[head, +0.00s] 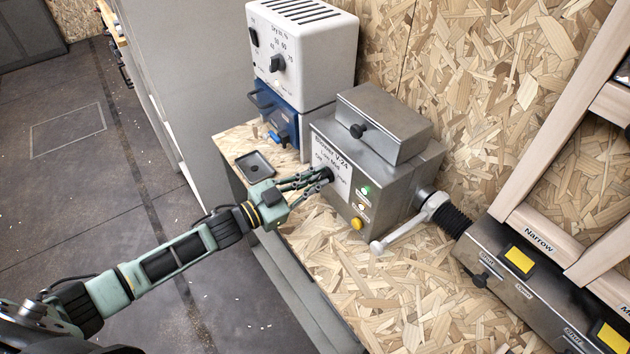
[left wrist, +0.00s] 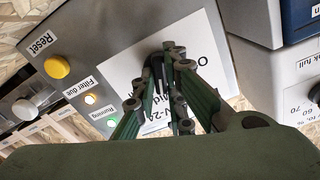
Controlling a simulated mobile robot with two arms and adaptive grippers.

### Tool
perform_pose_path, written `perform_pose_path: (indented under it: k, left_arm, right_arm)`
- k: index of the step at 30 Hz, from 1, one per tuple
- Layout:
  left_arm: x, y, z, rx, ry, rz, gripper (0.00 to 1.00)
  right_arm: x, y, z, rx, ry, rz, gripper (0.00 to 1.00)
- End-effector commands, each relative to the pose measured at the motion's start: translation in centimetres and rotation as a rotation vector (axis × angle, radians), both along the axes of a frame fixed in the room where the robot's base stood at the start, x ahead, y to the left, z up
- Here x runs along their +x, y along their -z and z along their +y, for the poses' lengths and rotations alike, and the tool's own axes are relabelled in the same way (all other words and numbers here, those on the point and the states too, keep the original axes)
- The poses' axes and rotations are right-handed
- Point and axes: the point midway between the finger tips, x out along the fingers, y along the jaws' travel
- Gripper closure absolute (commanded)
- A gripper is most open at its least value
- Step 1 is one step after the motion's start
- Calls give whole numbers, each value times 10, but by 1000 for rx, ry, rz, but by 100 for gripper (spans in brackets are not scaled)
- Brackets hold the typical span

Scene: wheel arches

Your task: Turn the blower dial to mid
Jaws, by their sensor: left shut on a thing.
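The blower (head: 425,172) is a grey metal box on the wood-chip bench, with a white label plate (head: 341,188) reading Blower V-24. Its black dial (head: 327,174) sits on this plate, mostly covered by my left gripper (head: 322,177). In the left wrist view the fingers (left wrist: 168,66) are shut around the dark dial (left wrist: 157,70) in front of the label plate (left wrist: 125,85). Parts of the words Off and Mid show beside the fingers. The dial's pointer is hidden, so its setting cannot be told. My right gripper is in neither view.
Beside the dial are a green light (head: 366,189), a Filter due light (head: 361,206) and a yellow Reset button (head: 357,223). A grey lever handle (head: 400,228) sticks out at the right. A white-and-blue unit (head: 305,50) stands behind left, a small black tray (head: 255,166) before it.

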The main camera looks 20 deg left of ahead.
Motion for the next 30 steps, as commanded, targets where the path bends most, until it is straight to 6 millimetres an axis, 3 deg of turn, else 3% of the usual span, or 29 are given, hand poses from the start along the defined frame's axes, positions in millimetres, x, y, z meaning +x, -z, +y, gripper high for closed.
perform_pose_path:
  k: [17,18,23,30]
  left_arm:
    - [-1,4,0,26,-1,-11,100]
    - [-1,4,0,26,-1,-11,86]
    - [-1,2,0,24,0,-13,72]
    - [-1,1,0,23,0,-15,70]
  right_arm:
    - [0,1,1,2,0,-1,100]
    - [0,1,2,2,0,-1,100]
    - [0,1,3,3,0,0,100]
    - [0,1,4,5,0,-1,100]
